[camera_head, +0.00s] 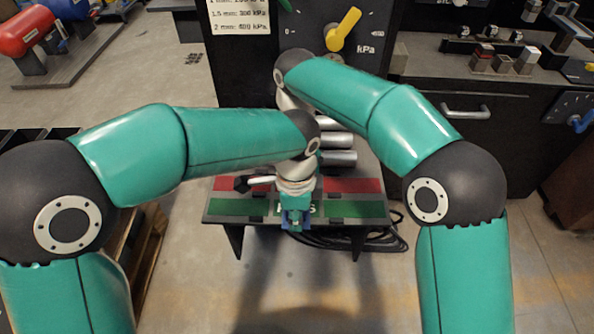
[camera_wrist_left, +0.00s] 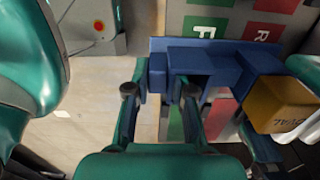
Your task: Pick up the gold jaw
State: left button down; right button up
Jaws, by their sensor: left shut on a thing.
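The gold jaw (camera_wrist_left: 283,104), a gold block with dark lettering, shows at the right of the left wrist view, beside a blue part (camera_wrist_left: 205,62). I cannot tell whether the two are joined. My left gripper (camera_head: 295,220) is over the front of the panel in the head view. In the left wrist view its fingers (camera_wrist_left: 159,92) are shut on the blue part, with the gold jaw off to their right. In the head view my right wrist is hidden behind my left one. Teal and white pieces near the gold jaw may be my right gripper; its state is unclear.
A panel (camera_head: 358,208) with red and green strips stands on legs under my grippers, with silver cylinders (camera_head: 340,158) behind it. Black cables (camera_head: 385,240) lie on the floor beside it. A black unit with a yellow lever (camera_head: 343,28) rises behind. The front floor is clear.

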grip_shut()
dwell(0.3)
notch_tip(320, 180, up, 10)
jog(key=shift+r, duration=0.1)
dwell(0.6)
dwell(0.3)
pick_arm(q)
jog(key=c, duration=0.9)
grip_release()
jog(key=shift+r, duration=0.1)
